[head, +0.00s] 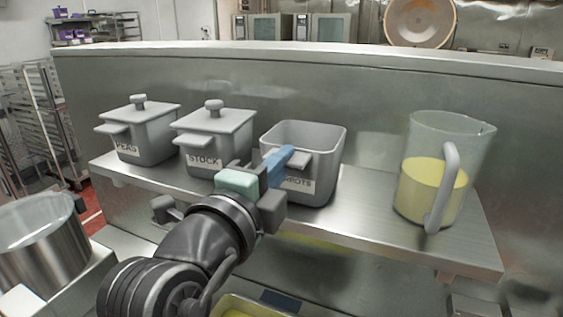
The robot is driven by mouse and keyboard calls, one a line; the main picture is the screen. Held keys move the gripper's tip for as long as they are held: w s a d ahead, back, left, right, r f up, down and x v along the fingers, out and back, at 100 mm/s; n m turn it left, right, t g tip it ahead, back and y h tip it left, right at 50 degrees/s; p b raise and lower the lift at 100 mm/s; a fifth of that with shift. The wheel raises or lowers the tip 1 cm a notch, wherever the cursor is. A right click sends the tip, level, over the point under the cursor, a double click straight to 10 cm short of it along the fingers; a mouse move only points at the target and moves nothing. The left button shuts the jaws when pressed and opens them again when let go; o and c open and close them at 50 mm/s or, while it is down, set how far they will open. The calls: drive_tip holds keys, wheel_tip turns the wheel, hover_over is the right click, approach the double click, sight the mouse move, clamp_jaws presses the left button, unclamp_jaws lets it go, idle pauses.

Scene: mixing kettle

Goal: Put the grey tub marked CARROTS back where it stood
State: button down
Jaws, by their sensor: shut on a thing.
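The grey tub marked CARROTS (322,190) is at the middle of the steel shelf (375,230), right of the STOCK tub. It is upright and has no lid, and its visible inner walls are bare grey. Its label is partly covered by my gripper (284,168). My gripper is at the tub's front handle, shut on it, with a blue finger showing along the handle's left side. The tub's base is at or very close to the shelf top; I cannot tell if it touches.
Lidded grey tubs marked PEAS (148,137) and STOCK (216,142) stand to the left. A clear jug (440,185) of yellow liquid stands at the right, with bare shelf between. A steel pot (40,245) is at lower left; a yellow-filled container (250,306) is below.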

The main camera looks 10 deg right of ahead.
drive_tip(key=shift+f+b, duration=0.35)
drive_tip(key=shift+b, duration=0.3)
drive_tip(key=shift+c, duration=2.1)
unclamp_jaws()
drive_tip(key=shift+a, duration=0.1)
drive_tip(key=b+v, duration=0.2)
drive_tip(key=v, duration=0.6)
